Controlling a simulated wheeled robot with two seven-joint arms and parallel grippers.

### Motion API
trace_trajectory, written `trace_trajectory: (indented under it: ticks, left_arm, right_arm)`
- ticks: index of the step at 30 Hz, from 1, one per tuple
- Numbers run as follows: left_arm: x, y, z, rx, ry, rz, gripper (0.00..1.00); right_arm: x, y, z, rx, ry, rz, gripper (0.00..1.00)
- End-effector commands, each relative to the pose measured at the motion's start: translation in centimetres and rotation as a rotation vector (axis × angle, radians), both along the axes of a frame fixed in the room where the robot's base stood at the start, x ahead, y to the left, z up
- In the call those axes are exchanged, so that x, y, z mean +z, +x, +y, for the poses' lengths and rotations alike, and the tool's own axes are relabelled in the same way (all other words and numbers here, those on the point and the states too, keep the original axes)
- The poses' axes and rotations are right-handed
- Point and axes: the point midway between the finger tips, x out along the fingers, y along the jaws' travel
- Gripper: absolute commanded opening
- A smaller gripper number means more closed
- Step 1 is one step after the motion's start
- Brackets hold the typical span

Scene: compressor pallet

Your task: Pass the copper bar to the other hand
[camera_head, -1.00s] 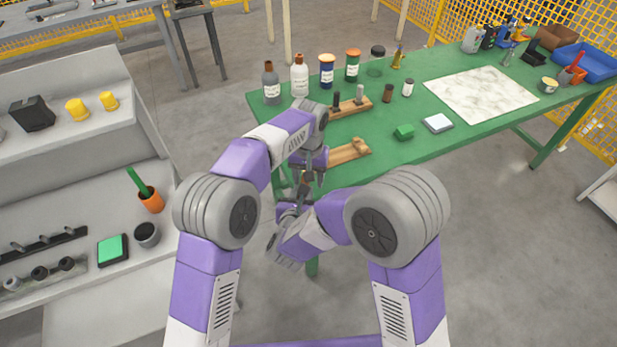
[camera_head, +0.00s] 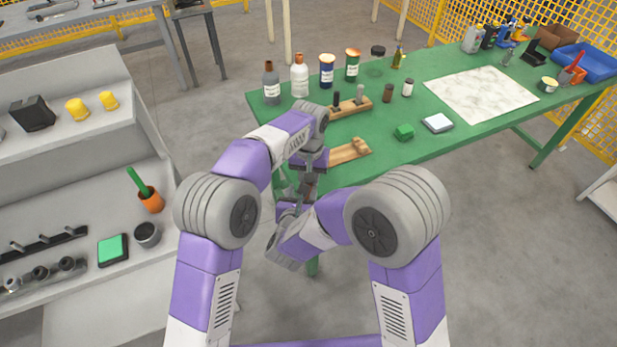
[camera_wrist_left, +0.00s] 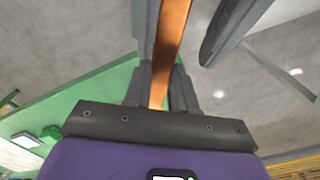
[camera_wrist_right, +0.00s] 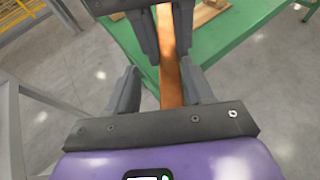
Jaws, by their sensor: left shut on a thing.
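The copper bar (camera_wrist_left: 171,30) is a flat orange-brown strip. My left gripper (camera_head: 308,180) is shut on it, with a finger close on each side in the left wrist view. The bar runs from there to my right gripper (camera_wrist_right: 159,70). In the right wrist view the bar (camera_wrist_right: 170,78) passes between my right fingers, which stand apart. The right finger is close to the bar and a clear gap shows at the left finger. Both grippers meet in front of the green table; in the head view they mostly hide the bar.
The green table (camera_head: 450,150) bears a wooden block (camera_head: 348,152), a wooden rack with dark pegs (camera_head: 350,107), a green block (camera_head: 404,132), a scale (camera_head: 438,123) and several bottles. A grey shelf unit (camera_head: 70,150) stands at the left. Floor is clear at the lower right.

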Motion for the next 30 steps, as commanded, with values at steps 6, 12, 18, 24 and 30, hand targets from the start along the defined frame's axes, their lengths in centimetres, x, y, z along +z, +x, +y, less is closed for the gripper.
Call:
trace_trajectory:
  ticks: [6,12,18,24,30]
  left_arm:
    - [0.0,-0.1,-0.1,0.000,-0.002,0.000,0.00]
    - [0.0,0.0,0.0,0.002,0.000,0.000,0.00]
    - [0.0,0.1,0.1,0.002,0.001,-0.001,0.00]
    - [0.0,0.1,0.1,0.003,0.002,-0.001,0.00]
    - [0.0,0.1,0.1,0.003,0.002,-0.001,0.00]
  right_arm:
    - [0.0,0.0,0.1,0.002,0.001,0.000,0.59]
    - [0.1,-0.3,0.1,-0.001,0.000,0.000,0.59]
    - [1.2,-2.8,0.7,0.004,0.000,-0.001,0.59]
    - [2.9,-6.7,1.5,0.005,0.001,-0.001,0.59]
    - [4.2,-9.6,2.2,0.004,0.003,-0.002,0.59]
